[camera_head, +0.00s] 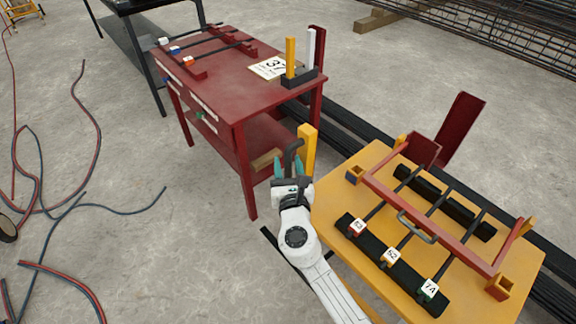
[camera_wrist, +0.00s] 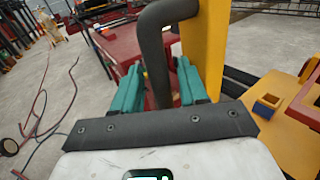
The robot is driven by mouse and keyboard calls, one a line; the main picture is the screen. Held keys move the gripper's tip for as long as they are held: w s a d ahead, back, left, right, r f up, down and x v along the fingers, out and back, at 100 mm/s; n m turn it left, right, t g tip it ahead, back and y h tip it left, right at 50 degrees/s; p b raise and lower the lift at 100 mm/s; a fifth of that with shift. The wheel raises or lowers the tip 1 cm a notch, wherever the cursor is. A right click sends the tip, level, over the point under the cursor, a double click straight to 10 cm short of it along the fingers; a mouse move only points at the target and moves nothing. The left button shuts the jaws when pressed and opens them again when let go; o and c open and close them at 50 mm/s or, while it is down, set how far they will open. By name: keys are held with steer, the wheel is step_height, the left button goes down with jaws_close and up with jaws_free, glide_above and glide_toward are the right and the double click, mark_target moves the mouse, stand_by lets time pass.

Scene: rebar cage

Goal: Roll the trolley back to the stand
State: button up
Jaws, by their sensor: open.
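A yellow-topped unit (camera_head: 333,200), apparently the trolley, is at the right in the head view. A yellow post (camera_head: 308,152) with a bent black handle (camera_head: 291,152) rises near its far left corner. My gripper (camera_head: 291,170) is open at this handle. In the wrist view, the handle (camera_wrist: 154,55) passes between the teal fingers, with the yellow post (camera_wrist: 206,45) just right of them. I cannot tell whether the fingers touch the handle. A red table (camera_head: 225,95) stands beyond to the left; I cannot tell which piece is the stand.
On the yellow top, a red frame (camera_head: 457,243) lies over several dark rods with number-tagged ends. The red table carries rods, a number card (camera_head: 270,67) and upright bars. Hoses (camera_head: 95,130) lie on the left floor. Long dark bars (camera_head: 345,130) lie behind the yellow top.

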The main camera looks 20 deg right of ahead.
steer(key=shift+c, duration=0.4)
jaws_close()
